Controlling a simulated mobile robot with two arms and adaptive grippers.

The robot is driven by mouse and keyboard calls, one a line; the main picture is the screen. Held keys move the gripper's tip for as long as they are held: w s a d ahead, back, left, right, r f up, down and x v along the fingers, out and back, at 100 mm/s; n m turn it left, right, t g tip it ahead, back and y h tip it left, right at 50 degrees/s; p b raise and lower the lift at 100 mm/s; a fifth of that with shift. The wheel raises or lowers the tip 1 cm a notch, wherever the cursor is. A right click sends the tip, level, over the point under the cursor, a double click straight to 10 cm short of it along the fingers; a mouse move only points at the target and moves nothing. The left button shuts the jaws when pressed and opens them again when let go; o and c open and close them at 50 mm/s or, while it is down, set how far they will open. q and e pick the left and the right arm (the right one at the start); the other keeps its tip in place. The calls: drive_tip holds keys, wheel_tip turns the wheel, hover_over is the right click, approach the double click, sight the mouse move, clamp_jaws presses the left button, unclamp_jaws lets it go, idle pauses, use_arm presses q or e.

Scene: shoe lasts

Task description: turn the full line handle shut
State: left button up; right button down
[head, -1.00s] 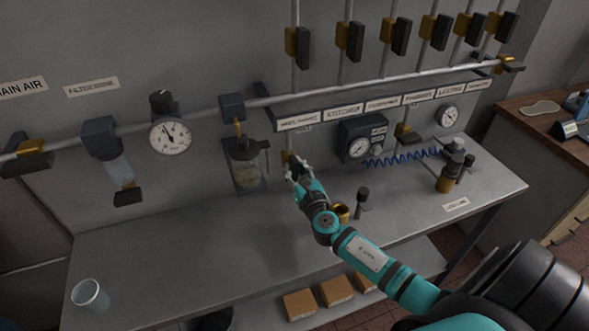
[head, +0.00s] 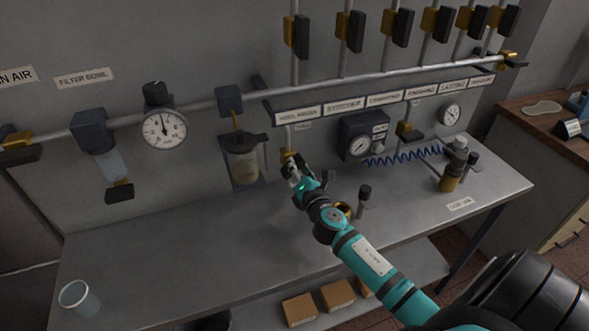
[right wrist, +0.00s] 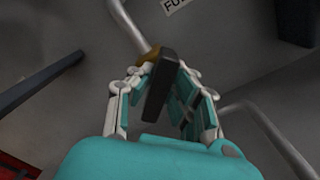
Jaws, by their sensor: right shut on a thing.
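The full line handle is a dark bar on a brass valve (right wrist: 150,56). In the right wrist view the handle (right wrist: 160,88) lies between the fingers of my right gripper (right wrist: 163,92), which is shut on it. A grey pipe leads into the valve, and a partly cut-off label (right wrist: 173,3) starting "FU" is close by. In the head view my right gripper (head: 292,166) is at the wall, just right of the jug-like bowl, and mostly covers the handle. The brass valve (head: 287,154) shows just above the fingers. My left gripper is not in view.
The jug-like bowl (head: 243,160) hangs close left of my right gripper. A boxed gauge (head: 361,141) and blue coiled hose (head: 405,157) are to the right. A dark-topped tool (head: 363,197) stands near my forearm. The left bench (head: 170,245) is mostly clear, with a cup (head: 80,298).

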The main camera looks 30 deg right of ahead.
drive_tip(key=m, duration=0.2)
drive_tip(key=m+b, duration=0.1)
drive_tip(key=m, duration=0.1)
drive_tip(key=shift+s+f+m, duration=0.1)
drive_tip(key=shift+f+m, duration=0.2)
drive_tip(key=shift+f, duration=0.05)
drive_tip(key=shift+d+f+m, duration=0.1)
drive_tip(key=shift+f+m, duration=0.05)
drive_tip(key=shift+m, duration=1.65)
drive_tip(key=c, duration=1.5)
unclamp_jaws()
drive_tip(key=shift+s, duration=0.1)
drive_tip(key=shift+o, duration=1.3)
drive_tip(key=shift+r, duration=0.2)
drive_tip(key=v, duration=1.2)
